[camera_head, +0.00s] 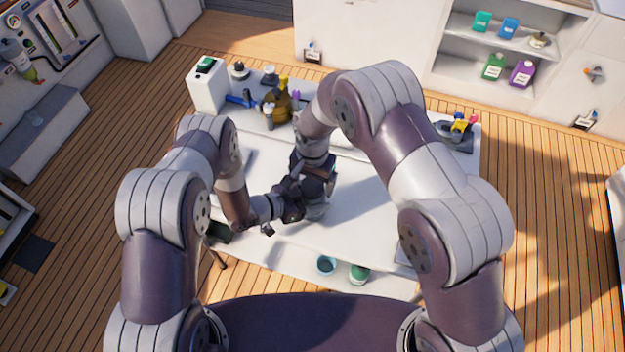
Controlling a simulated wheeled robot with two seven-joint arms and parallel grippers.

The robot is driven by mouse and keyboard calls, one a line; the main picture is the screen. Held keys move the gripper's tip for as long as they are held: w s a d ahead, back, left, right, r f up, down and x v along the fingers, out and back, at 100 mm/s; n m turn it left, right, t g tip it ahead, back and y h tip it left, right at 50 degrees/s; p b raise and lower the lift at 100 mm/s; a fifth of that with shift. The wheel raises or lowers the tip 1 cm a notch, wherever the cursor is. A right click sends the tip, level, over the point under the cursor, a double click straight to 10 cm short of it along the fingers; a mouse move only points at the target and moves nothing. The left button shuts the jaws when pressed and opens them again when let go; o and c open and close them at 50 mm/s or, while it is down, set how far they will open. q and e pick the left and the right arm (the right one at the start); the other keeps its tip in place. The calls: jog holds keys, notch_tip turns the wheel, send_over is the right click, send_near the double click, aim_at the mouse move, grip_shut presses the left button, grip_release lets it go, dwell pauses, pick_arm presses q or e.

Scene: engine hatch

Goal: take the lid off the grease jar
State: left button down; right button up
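My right gripper (314,187) comes down from above over the middle of the white table (365,205). Directly below it is a small grey rounded thing (317,211), which may be the grease jar; the gripper hides its top, and I cannot make out a lid. My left gripper (291,206) reaches in from the left, close beside that grey thing and just under the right gripper. Both grippers are dark and overlap in this view. Their fingers are too small and hidden to tell whether they are open or shut, or whether they touch the thing.
A white box (206,88) with a green top, a brown round pot (276,104) and several small items stand along the table's back left. A dark holder with coloured items (458,130) is at the back right. A teal cup (326,265) and green pot (359,273) sit near the front edge.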

notch_tip(320, 180, up, 4)
jog(key=shift+r, duration=0.2)
jog(key=shift+c, duration=0.3)
notch_tip(320, 180, up, 3)
jog(key=m, duration=0.3)
jog(key=shift+r, duration=0.2)
jog(key=shift+f, duration=0.25)
notch_tip(320, 180, down, 7)
jog(key=shift+f, duration=0.2)
jog(key=c, duration=1.1)
jog(key=n, duration=0.3)
jog(key=o, duration=1.2)
jog(key=shift+c, duration=0.2)
jog(key=shift+r, duration=0.15)
